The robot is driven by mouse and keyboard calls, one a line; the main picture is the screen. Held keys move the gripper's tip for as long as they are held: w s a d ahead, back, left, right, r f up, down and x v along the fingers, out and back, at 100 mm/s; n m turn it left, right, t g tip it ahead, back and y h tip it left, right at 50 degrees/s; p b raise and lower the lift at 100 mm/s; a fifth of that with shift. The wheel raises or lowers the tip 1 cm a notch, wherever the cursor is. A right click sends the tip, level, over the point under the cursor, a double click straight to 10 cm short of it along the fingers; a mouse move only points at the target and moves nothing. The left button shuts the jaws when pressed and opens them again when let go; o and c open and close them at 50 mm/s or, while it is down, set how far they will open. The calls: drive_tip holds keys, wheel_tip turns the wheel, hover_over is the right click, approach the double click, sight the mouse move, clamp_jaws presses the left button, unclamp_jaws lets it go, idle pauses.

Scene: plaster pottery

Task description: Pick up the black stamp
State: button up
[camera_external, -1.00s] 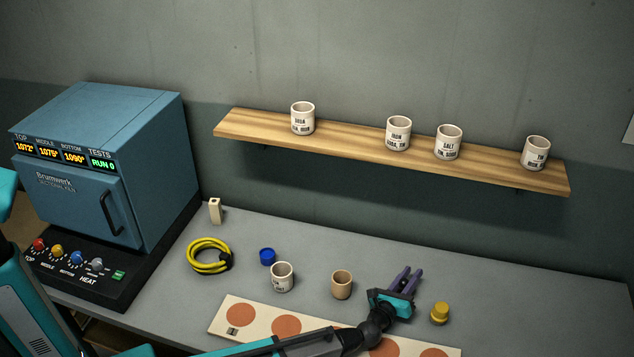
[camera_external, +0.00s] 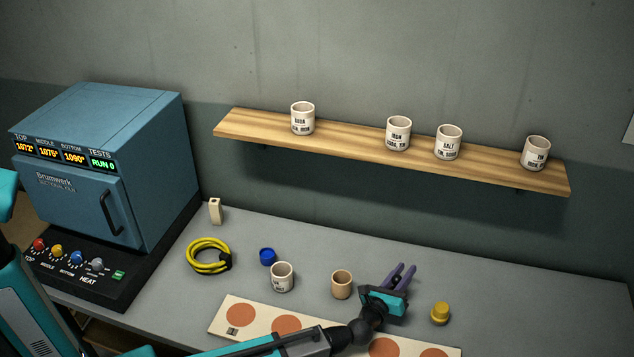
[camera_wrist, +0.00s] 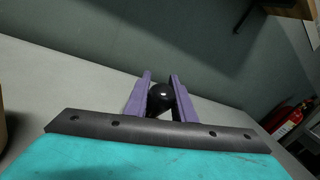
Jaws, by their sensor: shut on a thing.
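The black stamp (camera_wrist: 160,98) shows in the wrist view as a glossy black rounded knob between the two purple fingers of my gripper (camera_wrist: 161,88). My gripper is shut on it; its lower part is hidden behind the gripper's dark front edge. In the external view my gripper (camera_external: 402,273) is over the table, right of the tan cup (camera_external: 342,284) and left of the yellow stamp (camera_external: 440,313). The black stamp cannot be made out there.
A blue stamp (camera_external: 267,256) and a white labelled cup (camera_external: 282,277) stand left of the tan cup. A yellow coil (camera_external: 209,256) lies near the blue kiln (camera_external: 110,180). A board with orange discs (camera_external: 241,315) lies in front. The table's right side is clear.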

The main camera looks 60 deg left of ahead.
drive_tip(key=s+r+p, duration=0.1)
drive_tip(key=s, duration=0.6)
drive_tip(key=shift+s+d+p, duration=0.25)
drive_tip(key=shift+s+p, duration=0.1)
drive_tip(key=shift+s, duration=0.05)
drive_tip(key=s+p, duration=0.1)
drive_tip(key=p, duration=0.4)
drive_tip(key=shift+s+r, duration=0.15)
drive_tip(key=s+p, duration=0.3)
drive_tip(key=p, duration=0.5)
drive_tip(key=shift+s+d+p, duration=0.2)
drive_tip(key=shift+p, duration=0.1)
drive_tip(key=shift+s, duration=0.1)
